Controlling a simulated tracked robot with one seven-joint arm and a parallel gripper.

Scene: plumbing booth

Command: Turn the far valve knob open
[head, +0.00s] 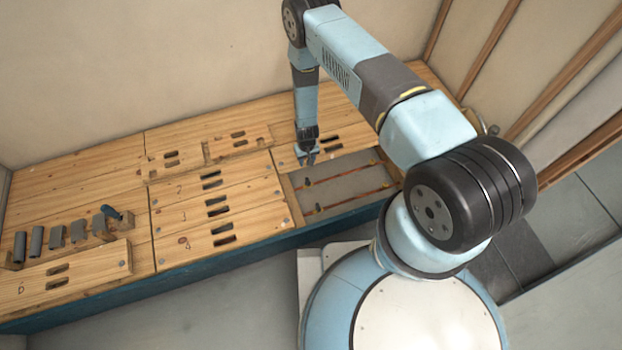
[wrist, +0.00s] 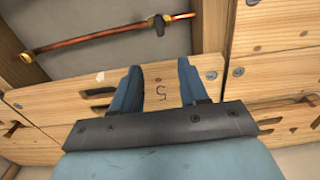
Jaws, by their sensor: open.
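A recessed grey panel (head: 345,190) in the bench holds two copper pipes. The far pipe (head: 345,173) has a small dark valve knob (head: 308,182) near its left end. In the wrist view one copper pipe (wrist: 100,38) runs across the top, and a grey knob (wrist: 158,25) stands on it near the right end. My gripper (head: 306,158) is over the wood just behind the recess. In the wrist view its two blue fingers (wrist: 160,85) are spread apart with nothing between them, over a panel marked 5, and apart from the knob.
Wooden drawer-like panels (head: 212,200) with dark slots lie left of the recess. Grey pipe pieces (head: 58,237) stand in a row at the far left. The back wall (head: 150,60) rises behind the bench. My arm covers the recess's right end in the head view.

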